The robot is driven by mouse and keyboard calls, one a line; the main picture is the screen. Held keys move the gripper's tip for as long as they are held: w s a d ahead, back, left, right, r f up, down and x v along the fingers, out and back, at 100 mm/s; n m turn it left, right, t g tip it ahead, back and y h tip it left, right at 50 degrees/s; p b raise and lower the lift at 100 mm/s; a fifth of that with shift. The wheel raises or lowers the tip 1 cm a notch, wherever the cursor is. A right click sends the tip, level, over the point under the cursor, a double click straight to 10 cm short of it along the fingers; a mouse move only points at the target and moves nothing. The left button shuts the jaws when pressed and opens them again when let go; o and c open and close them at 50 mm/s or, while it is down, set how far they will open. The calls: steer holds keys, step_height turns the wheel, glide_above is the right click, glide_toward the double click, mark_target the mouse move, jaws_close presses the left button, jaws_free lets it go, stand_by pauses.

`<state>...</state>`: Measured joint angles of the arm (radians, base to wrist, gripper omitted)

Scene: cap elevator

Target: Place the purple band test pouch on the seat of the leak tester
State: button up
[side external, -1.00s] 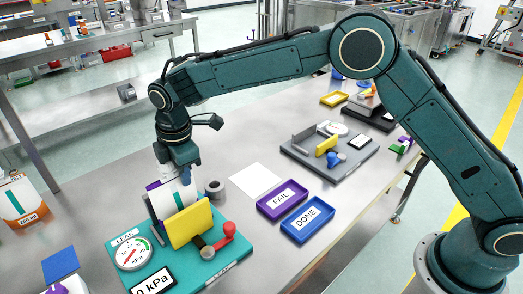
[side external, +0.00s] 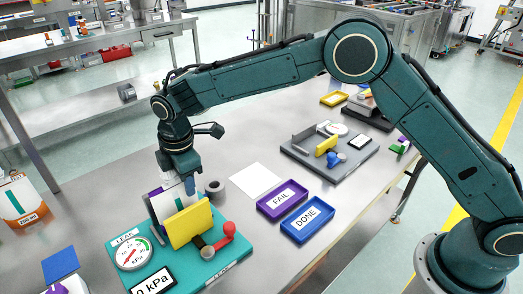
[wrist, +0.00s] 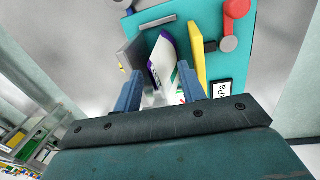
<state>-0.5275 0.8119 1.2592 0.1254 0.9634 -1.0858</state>
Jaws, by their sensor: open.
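The test pouch, white with a purple band (wrist: 163,60), stands on edge in the leak tester, between its grey plate (wrist: 134,54) and its yellow plate (wrist: 195,54). The pouch leans a little and is apart from the yellow plate at its top. In the side view the pouch (side external: 170,200) is partly hidden by the yellow plate and my gripper. The teal leak tester base (side external: 225,262) carries a dial and a red-knobbed lever. My gripper (wrist: 160,86) is open, with its blue fingers on either side of the pouch's near end. Whether they touch it is unclear.
A white sheet (side external: 254,179), a purple FAIL tray (side external: 282,200) and a blue DONE tray (side external: 307,219) lie to the right. A grey fixture (side external: 355,160) sits farther back.

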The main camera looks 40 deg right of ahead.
step_height(320, 180, up, 12)
steer(key=s, duration=0.1)
steer(key=shift+s, duration=0.25)
stand_by(0.5)
steer(key=shift+r, duration=0.15)
stand_by(0.3)
steer(key=s+d+r+m+t, duration=0.1)
steer(key=s+d+r+m, duration=0.3)
steer(key=s+d+r, duration=0.45)
steer(key=s+d+r+m+t, duration=0.1)
steer(key=s+d+r+m, duration=0.3)
steer(key=d, duration=0.7)
steer(key=s+d+f+m, duration=0.2)
steer(key=s+d+m, duration=0.1)
steer(key=s, duration=0.4)
steer(key=s+d+f+m+t, duration=0.1)
steer(key=s+d+f+m, duration=0.1)
steer(key=s, duration=0.4)
steer(key=s+d+f+m+t, duration=0.1)
steer(key=s+d+f+m, duration=0.2)
steer(key=s, duration=0.4)
steer(key=shift+s+d+m, duration=0.3)
steer(key=shift+s+m, duration=0.05)
steer(key=shift+m, duration=0.25)
